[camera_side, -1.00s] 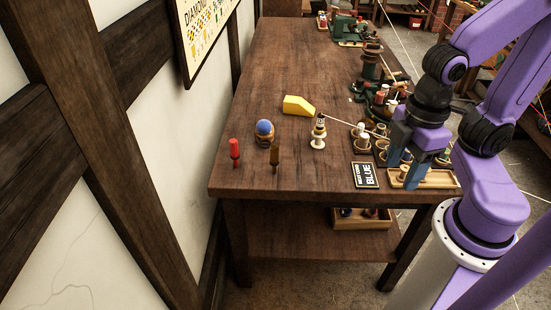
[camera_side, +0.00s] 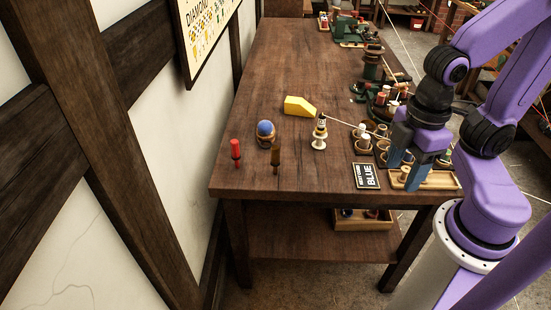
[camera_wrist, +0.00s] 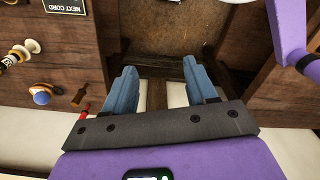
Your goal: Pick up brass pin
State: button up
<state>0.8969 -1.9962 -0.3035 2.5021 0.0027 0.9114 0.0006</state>
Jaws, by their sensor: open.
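The brass pin (camera_side: 275,158) appears as a dull brownish upright peg near the near left corner of the table. It also shows in the wrist view (camera_wrist: 79,96), left of my fingers. My gripper (camera_side: 410,160) is at the right side of the table, above a light wooden tray and well to the right of the pin. In the wrist view my gripper (camera_wrist: 160,70) has its two blue fingers apart, with nothing between them.
A red peg (camera_side: 235,152) stands just left of the pin, and a blue-topped round object (camera_side: 265,130) is behind it. The table's far left is clear.

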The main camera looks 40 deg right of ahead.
jog(key=w+a+f+m+y, duration=0.3)
jog(key=a+f, duration=0.2)
jog(key=a, duration=0.3)
jog(key=m+t+h, duration=0.3)
jog(key=m+t, duration=0.7)
jog(key=t, duration=0.3)
send_near(277, 151)
jog(key=x, duration=0.7)
jog(key=shift+w+f, duration=0.1)
jog(key=shift+w, duration=0.1)
jog(key=shift+n, duration=0.3)
jog(key=shift+d+x, duration=0.15)
jog(key=shift+x, duration=1.3)
jog(key=shift+d+x, duration=0.15)
jog(key=shift+x, duration=1.3)
jog(key=shift+s+f, duration=0.1)
jog(key=shift+f, duration=0.05)
grip_shut()
